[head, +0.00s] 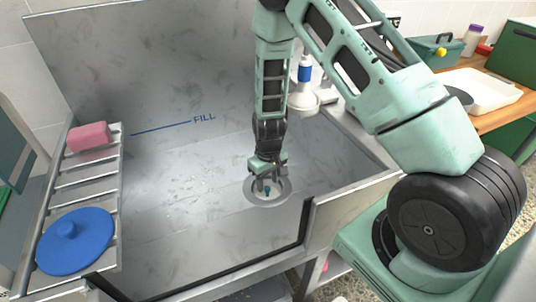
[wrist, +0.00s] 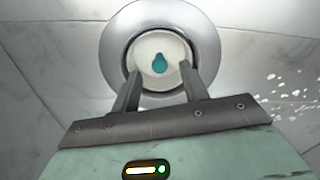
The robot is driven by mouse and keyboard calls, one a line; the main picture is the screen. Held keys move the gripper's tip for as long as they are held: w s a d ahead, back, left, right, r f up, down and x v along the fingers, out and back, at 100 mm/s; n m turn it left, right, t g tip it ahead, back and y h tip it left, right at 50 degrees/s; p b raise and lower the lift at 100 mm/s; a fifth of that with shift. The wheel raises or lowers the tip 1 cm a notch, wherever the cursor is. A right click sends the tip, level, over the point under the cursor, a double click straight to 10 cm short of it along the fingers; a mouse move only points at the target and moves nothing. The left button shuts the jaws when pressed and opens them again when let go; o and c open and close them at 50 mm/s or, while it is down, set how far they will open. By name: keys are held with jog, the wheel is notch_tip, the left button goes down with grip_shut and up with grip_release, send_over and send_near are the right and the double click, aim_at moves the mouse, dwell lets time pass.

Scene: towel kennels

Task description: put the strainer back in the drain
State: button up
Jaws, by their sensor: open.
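The strainer, a pale round disc (wrist: 148,77) with a teal knob (wrist: 159,63), lies within the grey metal ring of the drain (wrist: 116,42) in the wrist view. In the head view the drain (head: 252,198) is in the tub floor, right of centre, with the teal knob small at its middle. My gripper (wrist: 160,77) is open, pointing down over the drain, its two fingers apart with the knob showing between and beyond their tips. It also shows in the head view (head: 267,185). I cannot tell whether the fingers touch the strainer or how deep it sits.
A slatted rack (head: 85,178) at the tub's left holds a pink sponge (head: 89,137) and a blue lid (head: 75,241). The tub's walls surround my gripper.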

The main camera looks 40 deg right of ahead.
notch_tip(320, 180, up, 13)
jog(key=shift+d+r+p, duration=0.15)
jog(key=shift+r+p, duration=0.05)
jog(key=shift+p, duration=0.2)
dwell(0.4)
jog(key=s+a+r+n+y+p, duration=0.1)
jog(key=s+a+r+n, duration=0.1)
jog(key=s+a+r, duration=0.5)
jog(key=s+a+r+n+p, duration=0.1)
jog(key=s+a+r+p, duration=0.15)
jog(key=a+r, duration=0.45)
jog(key=s+a+r+n, duration=0.1)
jog(key=s+a+r, duration=0.1)
jog(key=s, duration=0.5)
jog(key=s+a+r+n, duration=0.2)
jog(key=s+a+r, duration=0.1)
jog(key=s, duration=0.4)
jog(key=shift+s+a+r+n+h+p, duration=0.15)
jog(key=shift+r+n+h+p, duration=0.05)
jog(key=shift+n+h+p, duration=0.15)
